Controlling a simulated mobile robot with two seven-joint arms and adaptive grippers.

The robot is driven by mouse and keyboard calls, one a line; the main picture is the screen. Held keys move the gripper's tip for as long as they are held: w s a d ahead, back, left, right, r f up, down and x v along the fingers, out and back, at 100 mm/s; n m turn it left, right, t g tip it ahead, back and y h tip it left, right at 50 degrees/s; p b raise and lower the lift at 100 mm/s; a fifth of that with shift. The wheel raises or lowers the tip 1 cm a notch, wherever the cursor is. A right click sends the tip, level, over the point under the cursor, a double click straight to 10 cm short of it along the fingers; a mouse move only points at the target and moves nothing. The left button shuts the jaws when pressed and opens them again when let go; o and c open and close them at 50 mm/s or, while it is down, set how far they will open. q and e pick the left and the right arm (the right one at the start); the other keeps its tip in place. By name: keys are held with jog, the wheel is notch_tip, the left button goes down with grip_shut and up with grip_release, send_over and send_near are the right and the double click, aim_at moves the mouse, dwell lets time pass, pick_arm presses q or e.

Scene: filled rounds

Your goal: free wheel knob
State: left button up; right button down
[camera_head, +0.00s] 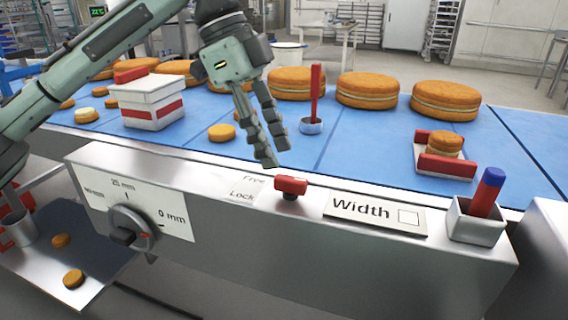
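A small red knob (290,187) stands on the metal ledge of the conveyor front, right of the printed words Free and Lock. I cannot tell which word it points to. A black dial (128,230) sits on a white scale plate marked 25 mm and 0 mm, on the front face at the left. My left gripper (274,154) is above and a little left of the red knob, fingers pointing down, apart from it. A narrow gap shows between its fingers, and I see nothing held there. My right gripper is out of view.
Sponge cakes (366,90) line the blue belt (330,150). A white and red box (148,101), an upright red-handled tool (315,95) and a red holder (447,166) with a small cake stand there. A Width sign (375,214) and a marker cup (474,223) are right of the knob.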

aim_at(287, 177)
pick_arm(q)
jog(key=x, duration=0.4)
jog(key=shift+w, duration=0.1)
jog(key=shift+d+f, duration=0.15)
jog(key=shift+f, duration=0.3)
jog(key=c, duration=0.5)
grip_shut()
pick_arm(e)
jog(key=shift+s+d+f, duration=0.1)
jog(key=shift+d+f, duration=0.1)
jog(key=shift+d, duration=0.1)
